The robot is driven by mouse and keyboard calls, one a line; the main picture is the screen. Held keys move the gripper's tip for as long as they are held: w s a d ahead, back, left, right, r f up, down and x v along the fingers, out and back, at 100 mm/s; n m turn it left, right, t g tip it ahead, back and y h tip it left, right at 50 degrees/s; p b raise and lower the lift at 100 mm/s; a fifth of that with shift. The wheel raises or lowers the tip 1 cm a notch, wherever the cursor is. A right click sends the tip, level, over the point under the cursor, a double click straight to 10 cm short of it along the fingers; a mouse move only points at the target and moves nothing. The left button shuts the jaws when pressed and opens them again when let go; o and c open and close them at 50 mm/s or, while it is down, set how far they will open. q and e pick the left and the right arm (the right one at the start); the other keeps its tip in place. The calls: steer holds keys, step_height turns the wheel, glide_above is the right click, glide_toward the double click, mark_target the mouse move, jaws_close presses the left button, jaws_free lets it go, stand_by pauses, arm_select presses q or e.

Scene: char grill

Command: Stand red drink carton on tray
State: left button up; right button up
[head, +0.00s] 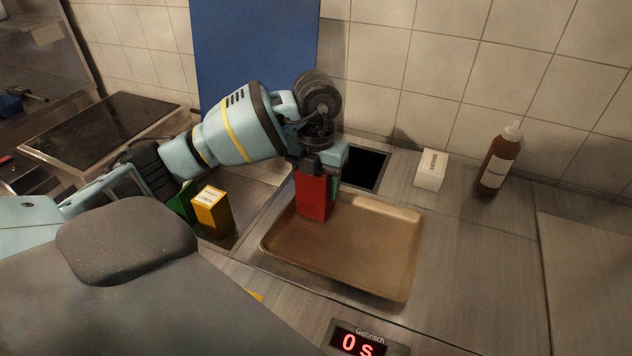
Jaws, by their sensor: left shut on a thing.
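The red drink carton (312,198) is upright at the back left part of the tan metal tray (365,255). My left gripper (318,167) is above it, pointing down, and is shut on the carton's upper part. The carton's lower end is at the tray's surface; I cannot tell whether it touches or hangs just above. The gripper hides the carton's top. My right gripper is not in view.
A yellow carton (212,213) and a green carton (183,203) stand in a recess left of the tray. A white box (431,170) and a brown bottle (499,160) stand behind right. The tray's front and right are clear. A display (362,341) sits in front.

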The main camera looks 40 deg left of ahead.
arm_select(q)
steer(key=o, duration=1.2)
steer(key=shift+f, duration=0.15)
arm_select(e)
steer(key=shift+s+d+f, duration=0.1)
arm_select(q)
step_height(320, 180, up, 12)
steer(key=shift+r+p, duration=0.1)
steer(key=shift+p, duration=0.7)
steer(key=shift+r, duration=0.1)
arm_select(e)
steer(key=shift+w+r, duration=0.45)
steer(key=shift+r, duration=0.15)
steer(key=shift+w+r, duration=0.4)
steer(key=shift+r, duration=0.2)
